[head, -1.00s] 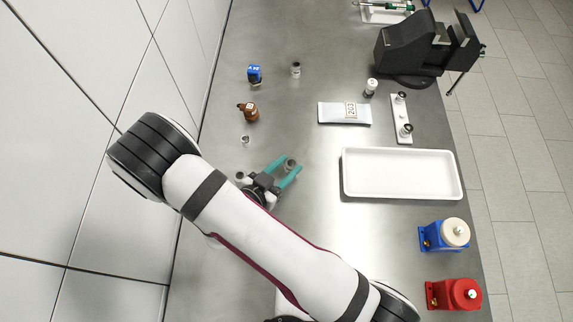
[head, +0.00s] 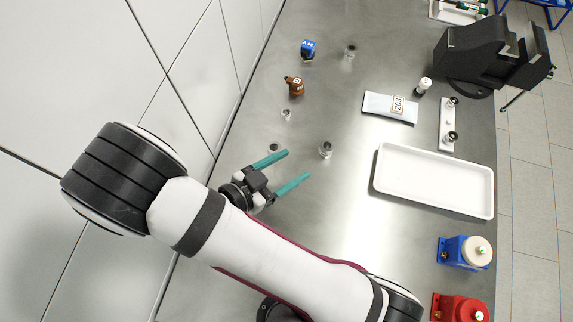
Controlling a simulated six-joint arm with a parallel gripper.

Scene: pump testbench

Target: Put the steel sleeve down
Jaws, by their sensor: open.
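A small steel sleeve (head: 326,150) stands upright on the grey metal bench (head: 335,205), just beyond my fingertips to the upper right. My gripper (head: 297,165) has two teal fingers spread apart with nothing between them. The sleeve is clear of both fingers. My arm comes in from the lower right and covers part of the bench.
Small metal parts (head: 286,113) stand nearby, one (head: 274,147) close to my upper finger. A brown bottle (head: 294,86) and a blue part (head: 308,49) stand further up. A white tray (head: 483,210) lies right. A vise (head: 470,55) is at upper right.

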